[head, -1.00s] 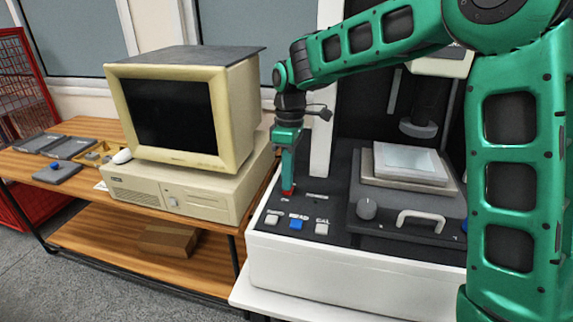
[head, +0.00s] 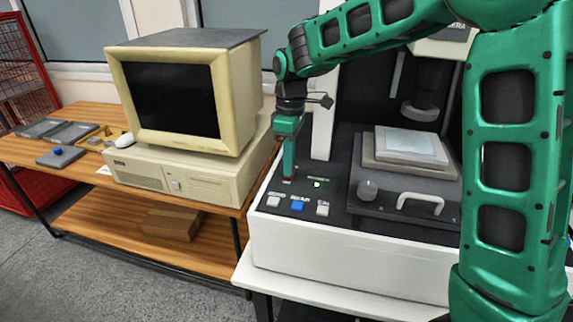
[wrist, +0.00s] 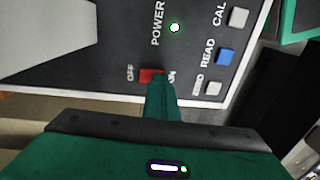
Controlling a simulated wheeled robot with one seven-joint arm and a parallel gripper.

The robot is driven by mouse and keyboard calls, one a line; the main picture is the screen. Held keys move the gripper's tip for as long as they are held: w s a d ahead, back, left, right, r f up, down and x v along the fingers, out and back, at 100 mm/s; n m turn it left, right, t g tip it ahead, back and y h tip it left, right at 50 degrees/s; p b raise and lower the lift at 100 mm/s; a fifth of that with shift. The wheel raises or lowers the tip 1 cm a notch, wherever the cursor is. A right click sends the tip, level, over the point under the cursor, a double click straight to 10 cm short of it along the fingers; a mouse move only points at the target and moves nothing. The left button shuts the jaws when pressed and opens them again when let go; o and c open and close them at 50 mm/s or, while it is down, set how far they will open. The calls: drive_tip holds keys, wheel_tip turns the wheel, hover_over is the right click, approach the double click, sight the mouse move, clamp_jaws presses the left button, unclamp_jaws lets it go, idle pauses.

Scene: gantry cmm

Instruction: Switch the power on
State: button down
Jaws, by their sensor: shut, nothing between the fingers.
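The red power switch (wrist: 150,76) sits between the OFF and ON labels on the machine's dark panel in the wrist view. My gripper (wrist: 160,84) is shut and empty, its fingertips at the ON side of the switch, covering part of it. They appear to touch it. A green power light (wrist: 175,27) is lit beside the POWER label; it also shows in the head view (head: 317,184). In the head view my gripper (head: 288,177) points down at the panel's left part, hiding most of the switch.
White ZERO (wrist: 213,88), blue READ (wrist: 226,57) and white CAL (wrist: 238,18) buttons lie near the switch. A knob (head: 367,190) and a handle (head: 420,203) are to the right.

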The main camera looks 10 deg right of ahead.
drive_tip(key=shift+f, duration=0.1)
drive_tip(key=shift+w+d, duration=0.25)
drive_tip(key=shift+w, duration=0.5)
drive_tip(key=shift+r, duration=0.2)
wheel_tip(320, 180, up, 14)
drive_tip(key=w, duration=0.1)
drive_tip(key=shift+w+d, duration=0.35)
drive_tip(key=shift+d+f, duration=0.1)
